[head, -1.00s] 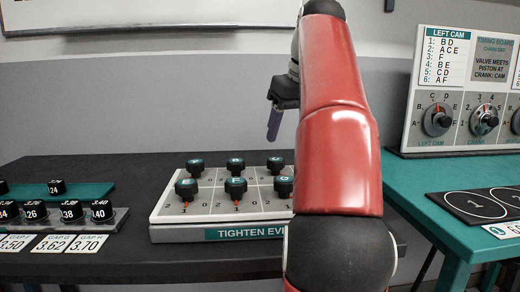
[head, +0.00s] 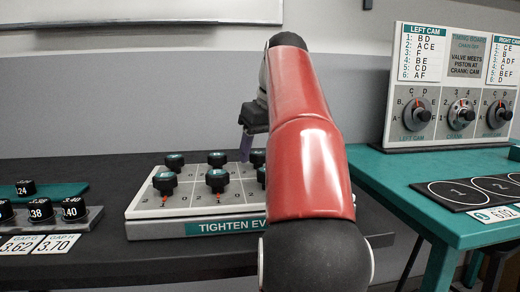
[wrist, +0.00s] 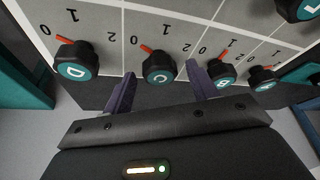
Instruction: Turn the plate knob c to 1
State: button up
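The plate (head: 140,209) with lettered knobs lies on the dark bench; each knob has a red pointer and marks 0, 1, 2. In the wrist view, knob C (wrist: 159,67) is black with a teal cap, and its pointer leans towards 0. It seems to be the third back-row knob (head: 258,158) in the head view, though its letter is unreadable there. My gripper (wrist: 161,82) is open, its purple fingers to either side of knob C in the wrist picture. No contact is visible. In the head view my gripper (head: 246,155) is at the plate's back edge.
In the wrist view, knob D (wrist: 76,62) and knob B (wrist: 220,74) flank C closely. Front-row knobs (head: 217,180) stand nearer the head camera. My red arm hides the plate's right part. A teal table (head: 420,190) with a dial board (head: 455,85) stands right.

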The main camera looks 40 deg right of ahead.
jog(key=c, duration=0.9)
jog(key=shift+r+m, duration=0.1)
jog(key=shift+m, duration=0.2)
jog(key=m+p, duration=0.1)
jog(key=m+h+p, duration=0.1)
jog(key=shift+a+r+m, duration=0.1)
jog(key=shift+a+m, duration=0.1)
jog(key=shift+m, duration=0.2)
jog(key=m+g+h+p, duration=0.1)
jog(key=m, duration=0.1)
jog(key=shift+w+m+p, duration=0.1)
jog(key=shift+m+p, duration=0.3)
jog(key=m+h+p, duration=0.1)
jog(key=m, duration=0.2)
jog(key=shift+g, duration=0.4)
jog(key=shift+w+m+g+h, duration=0.1)
jog(key=shift+m+g+h, duration=0.25)
jog(key=shift+m, duration=0.95)
